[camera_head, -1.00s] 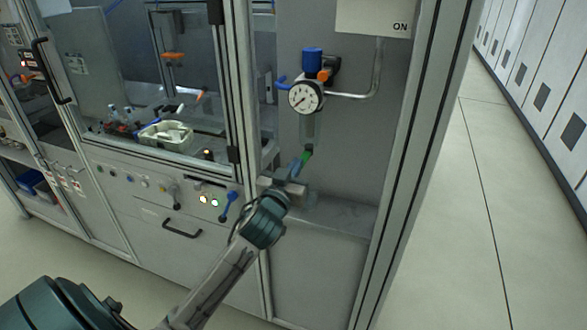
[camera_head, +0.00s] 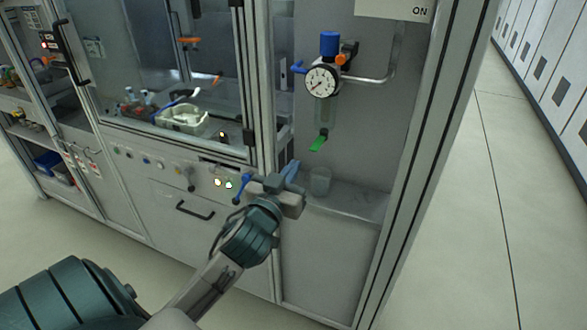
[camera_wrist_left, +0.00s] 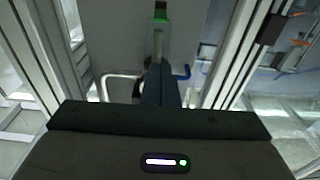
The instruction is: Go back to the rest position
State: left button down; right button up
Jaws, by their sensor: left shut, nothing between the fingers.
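My left gripper (camera_head: 290,173) is in front of the niche of the grey machine, below and to the left of the pressure gauge (camera_head: 322,81). Its blue fingers are shut with nothing between them. In the left wrist view the shut fingers (camera_wrist_left: 160,85) point at the clear bowl (camera_wrist_left: 158,42) with the green drain lever (camera_wrist_left: 160,14) at its end. The fingers look apart from the lever. My right gripper is in neither view.
A small clear cup (camera_head: 320,182) stands on the niche ledge (camera_head: 350,202). A door frame post (camera_head: 425,165) rises on the right. The glazed cabinet with a drawer handle (camera_head: 195,210) is on the left. Floor (camera_head: 460,240) is free on the right.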

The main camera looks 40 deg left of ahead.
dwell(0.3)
